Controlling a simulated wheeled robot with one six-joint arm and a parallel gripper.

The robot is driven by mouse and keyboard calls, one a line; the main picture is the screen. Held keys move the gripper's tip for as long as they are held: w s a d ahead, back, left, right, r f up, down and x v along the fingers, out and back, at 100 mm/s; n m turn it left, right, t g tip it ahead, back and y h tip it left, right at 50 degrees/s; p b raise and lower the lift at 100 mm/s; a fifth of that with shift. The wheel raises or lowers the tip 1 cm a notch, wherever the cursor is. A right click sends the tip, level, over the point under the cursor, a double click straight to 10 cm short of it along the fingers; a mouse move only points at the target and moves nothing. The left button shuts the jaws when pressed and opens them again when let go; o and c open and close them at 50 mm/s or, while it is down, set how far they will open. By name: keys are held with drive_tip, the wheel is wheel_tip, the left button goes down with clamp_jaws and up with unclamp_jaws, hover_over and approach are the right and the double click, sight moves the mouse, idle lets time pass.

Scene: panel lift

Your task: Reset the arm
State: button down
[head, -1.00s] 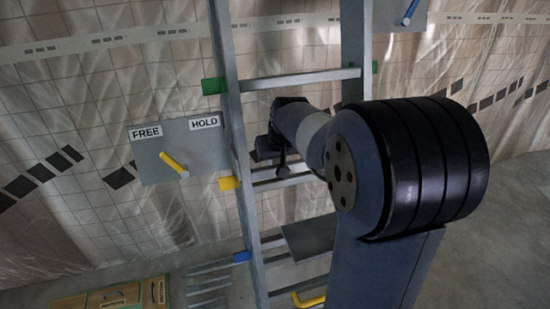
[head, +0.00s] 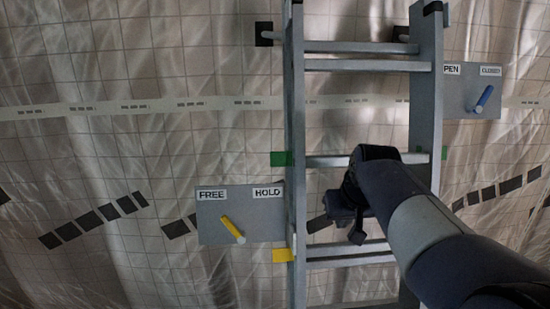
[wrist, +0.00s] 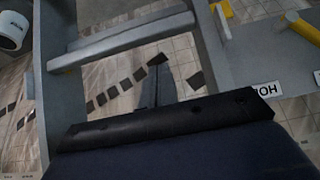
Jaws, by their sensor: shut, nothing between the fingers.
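My arm reaches in from the lower right of the head view. My gripper (head: 357,236) is shut and empty, in front of the ladder, between its rails and near the lower rungs. Whether it touches a rung cannot be told. In the wrist view the dark gripper body (wrist: 150,122) fills the lower middle, with the ladder close beyond it. The grey ladder (head: 296,110) stands upright, with green and yellow tape on its left rail.
Left of the ladder, a FREE/HOLD plate (head: 212,232) carries a yellow lever (head: 231,227) tilted toward FREE. At upper right, another plate (head: 456,104) carries a blue lever (head: 484,97) tilted toward CLOSED. A plastic-covered tiled wall (head: 130,150) stands behind.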

sight(330, 244)
drive_tip(key=x, duration=1)
drive_tip(key=shift+f+b, duration=0.2)
drive_tip(key=shift+b, duration=0.1)
drive_tip(key=shift+s, duration=0.1)
